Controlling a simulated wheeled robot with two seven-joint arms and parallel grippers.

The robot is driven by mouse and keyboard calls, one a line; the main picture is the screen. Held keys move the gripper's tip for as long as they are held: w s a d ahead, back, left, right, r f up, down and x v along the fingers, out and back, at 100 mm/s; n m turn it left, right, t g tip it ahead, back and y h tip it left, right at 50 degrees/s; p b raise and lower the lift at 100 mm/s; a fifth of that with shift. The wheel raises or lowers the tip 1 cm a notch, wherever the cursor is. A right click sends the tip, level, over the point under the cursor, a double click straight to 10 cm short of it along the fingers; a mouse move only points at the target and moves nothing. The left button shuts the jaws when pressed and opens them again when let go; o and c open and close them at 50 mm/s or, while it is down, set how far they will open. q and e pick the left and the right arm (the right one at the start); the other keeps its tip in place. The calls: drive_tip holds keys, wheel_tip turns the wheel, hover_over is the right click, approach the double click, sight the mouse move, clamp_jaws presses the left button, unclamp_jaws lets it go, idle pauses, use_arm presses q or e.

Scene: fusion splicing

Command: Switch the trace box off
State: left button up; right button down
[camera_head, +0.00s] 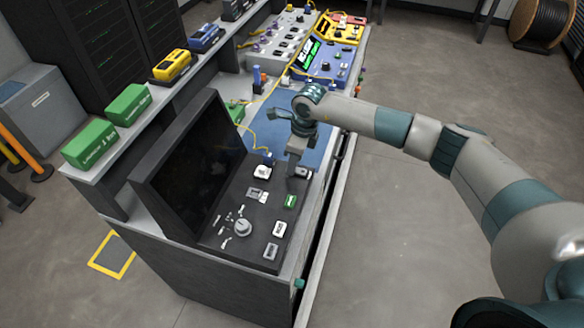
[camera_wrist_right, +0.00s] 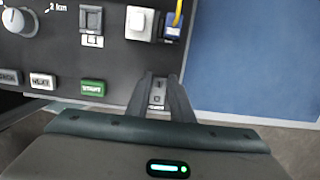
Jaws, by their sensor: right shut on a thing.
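The trace box (camera_head: 262,215) is the dark console with a large dark screen (camera_head: 195,165), at the near end of the bench. Its panel holds a knob (camera_head: 243,227), several buttons and a power rocker switch (camera_wrist_right: 157,96) marked with a line and a circle. My right gripper (camera_wrist_right: 158,82) is over the panel's right edge, its two fingers on either side of the rocker, shut on it. In the head view my right gripper (camera_head: 297,172) comes down at the panel's far right corner and mostly hides the switch. My left gripper is not in view.
A green START button (camera_wrist_right: 92,87) and a white-capped port (camera_wrist_right: 139,22) sit near the gripper. A blue mat (camera_wrist_right: 250,60) lies beyond the box. Yellow and blue devices (camera_head: 325,62) stand at the bench's far end. Green boxes (camera_head: 90,143) line the shelf.

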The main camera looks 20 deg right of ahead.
drive_tip(key=shift+s+d+f+y+b, duration=0.15)
drive_tip(key=shift+y+b, duration=0.25)
drive_tip(key=shift+b, duration=0.35)
drive_tip(key=shift+r+t, duration=0.25)
drive_tip(key=shift+t, duration=0.15)
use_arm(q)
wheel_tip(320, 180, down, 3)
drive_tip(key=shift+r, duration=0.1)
use_arm(e)
drive_tip(key=c, duration=1.6)
unclamp_jaws()
drive_tip(key=shift+o, duration=0.2)
drive_tip(key=shift+r, duration=0.1)
